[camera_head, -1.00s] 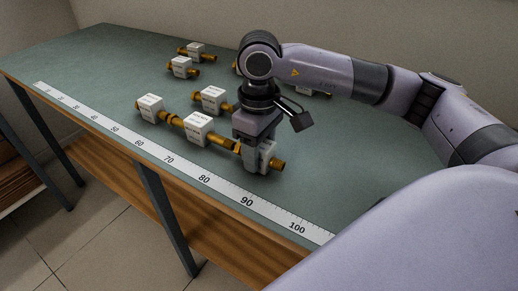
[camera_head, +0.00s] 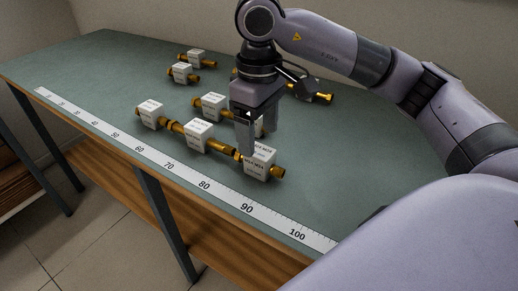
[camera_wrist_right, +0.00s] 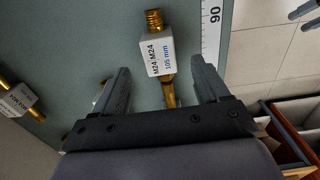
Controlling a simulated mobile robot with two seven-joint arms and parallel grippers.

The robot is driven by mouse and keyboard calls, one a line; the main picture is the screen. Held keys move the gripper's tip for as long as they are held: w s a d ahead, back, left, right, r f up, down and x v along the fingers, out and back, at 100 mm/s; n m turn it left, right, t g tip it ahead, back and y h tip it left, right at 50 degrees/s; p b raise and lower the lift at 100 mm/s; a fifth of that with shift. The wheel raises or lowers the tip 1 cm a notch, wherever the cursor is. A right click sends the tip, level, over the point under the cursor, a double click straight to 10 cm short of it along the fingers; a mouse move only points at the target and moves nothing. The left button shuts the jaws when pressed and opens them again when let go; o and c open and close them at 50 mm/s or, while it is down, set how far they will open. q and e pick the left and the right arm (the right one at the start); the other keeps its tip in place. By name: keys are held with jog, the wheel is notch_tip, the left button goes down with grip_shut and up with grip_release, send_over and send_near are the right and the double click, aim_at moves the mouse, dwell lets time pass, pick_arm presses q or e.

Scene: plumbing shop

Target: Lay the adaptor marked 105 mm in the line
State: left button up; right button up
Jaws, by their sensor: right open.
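The adaptor marked 105 mm, a white block with brass ends (camera_head: 259,166), lies on the bench at the right end of a row along the ruler. Its label "M24 M24 105 mm" reads clearly in the right wrist view (camera_wrist_right: 158,53). In the row to its left lie a white-block adaptor (camera_head: 199,137) and another (camera_head: 151,115), with brass between them; I cannot tell whether every end touches. My right gripper (camera_head: 250,145) is open and empty, just above and behind the 105 mm piece. Its fingers show apart in the wrist view (camera_wrist_right: 161,85).
A ruler strip (camera_head: 204,184) runs along the bench's front edge. The bench's left end (camera_head: 85,65) is clear.

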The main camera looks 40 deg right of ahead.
aim_at(259, 151)
notch_tip(259, 151, up, 5)
jog(key=shift+r+p, duration=0.1)
jog(key=shift+p, duration=0.25)
jog(key=shift+r, duration=0.15)
